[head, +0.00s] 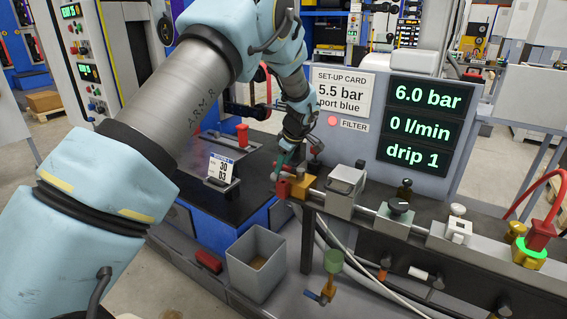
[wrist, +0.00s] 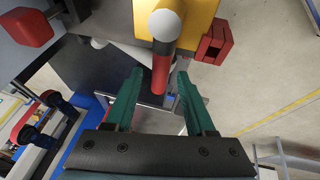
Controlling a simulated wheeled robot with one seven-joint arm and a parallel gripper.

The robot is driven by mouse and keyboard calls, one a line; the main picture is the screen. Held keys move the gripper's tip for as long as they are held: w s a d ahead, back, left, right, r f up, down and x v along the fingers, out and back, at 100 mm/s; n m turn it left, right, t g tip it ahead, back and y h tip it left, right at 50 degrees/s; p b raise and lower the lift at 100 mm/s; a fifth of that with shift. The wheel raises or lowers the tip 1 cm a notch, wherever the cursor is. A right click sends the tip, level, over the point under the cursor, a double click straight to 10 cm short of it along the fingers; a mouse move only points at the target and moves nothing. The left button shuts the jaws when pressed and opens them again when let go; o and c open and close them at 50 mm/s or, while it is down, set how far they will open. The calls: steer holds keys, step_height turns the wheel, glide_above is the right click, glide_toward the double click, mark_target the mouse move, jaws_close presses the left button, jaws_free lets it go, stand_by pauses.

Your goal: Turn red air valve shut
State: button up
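The red air valve shows in the head view as a yellow block (head: 305,182) with red parts, at the left end of the air line. In the wrist view a red-and-black bar handle (wrist: 161,72) with a light grey rounded part stands in front of the yellow block (wrist: 197,18). My gripper (wrist: 159,76) is open, its two teal fingers on either side of the handle's lower part with gaps showing. In the head view my gripper (head: 283,166) is at the valve, and my wrist partly hides it. Contact cannot be told.
A red hollow square part (wrist: 215,42) sits right of the yellow block. The display (head: 426,126) reads 6.0 bar, 0 l/min, drip 1. The set-up card (head: 342,92) reads 5.5 bar, port blue.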

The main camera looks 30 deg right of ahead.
jaws_close()
stand_by(1.2)
